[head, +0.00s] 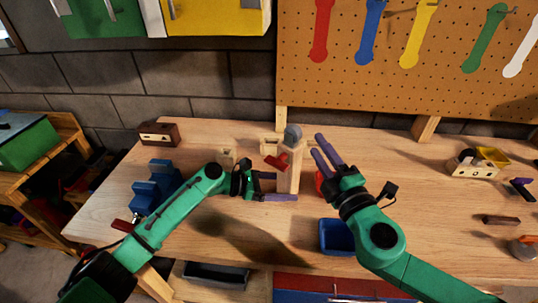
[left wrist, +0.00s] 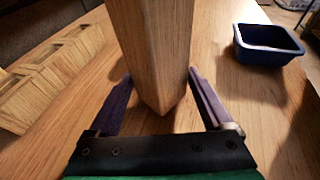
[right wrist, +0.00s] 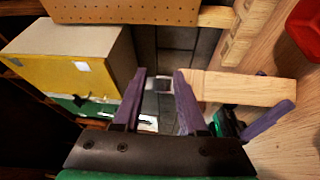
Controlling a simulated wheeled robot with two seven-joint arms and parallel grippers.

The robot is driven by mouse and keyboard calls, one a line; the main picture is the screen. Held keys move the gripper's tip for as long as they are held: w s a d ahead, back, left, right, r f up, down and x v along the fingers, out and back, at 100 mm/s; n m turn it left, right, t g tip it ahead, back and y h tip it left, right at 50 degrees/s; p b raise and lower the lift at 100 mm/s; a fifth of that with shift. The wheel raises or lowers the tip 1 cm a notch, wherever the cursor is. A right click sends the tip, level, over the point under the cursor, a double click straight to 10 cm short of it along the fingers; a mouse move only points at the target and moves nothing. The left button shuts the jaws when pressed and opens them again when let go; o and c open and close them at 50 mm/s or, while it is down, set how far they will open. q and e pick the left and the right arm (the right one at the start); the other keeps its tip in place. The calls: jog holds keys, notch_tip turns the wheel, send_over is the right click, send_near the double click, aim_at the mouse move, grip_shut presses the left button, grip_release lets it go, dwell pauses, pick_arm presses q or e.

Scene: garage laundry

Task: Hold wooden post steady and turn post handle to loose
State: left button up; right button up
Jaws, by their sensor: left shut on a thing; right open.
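My left gripper (head: 283,187) is shut on the post low down, one finger on each side. The left wrist view shows the post (left wrist: 155,50) between the purple fingers. My right gripper (head: 317,145) is open and empty, right of the post's upper part, fingers pointing up and left. In the right wrist view the post (right wrist: 245,88) lies to the right of the fingers; the red handle cannot be made out there.
A blue bin (head: 337,237) stands at the bench's front; a red object (head: 319,182) is partly hidden behind my right gripper. A pegboard (head: 400,85) rises behind.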

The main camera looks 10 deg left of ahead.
aim_at(269, 155)
jog(key=s+a+f+n+g+y, duration=0.3)
jog(key=s+a+f+y, duration=0.15)
jog(key=s, duration=0.25)
jog(key=shift+h, duration=0.45)
jog(key=x, duration=1.1)
jog(key=shift+w+a+f, duration=0.1)
jog(key=shift+w+a, duration=0.05)
jog(key=shift+w, duration=0.05)
grip_shut()
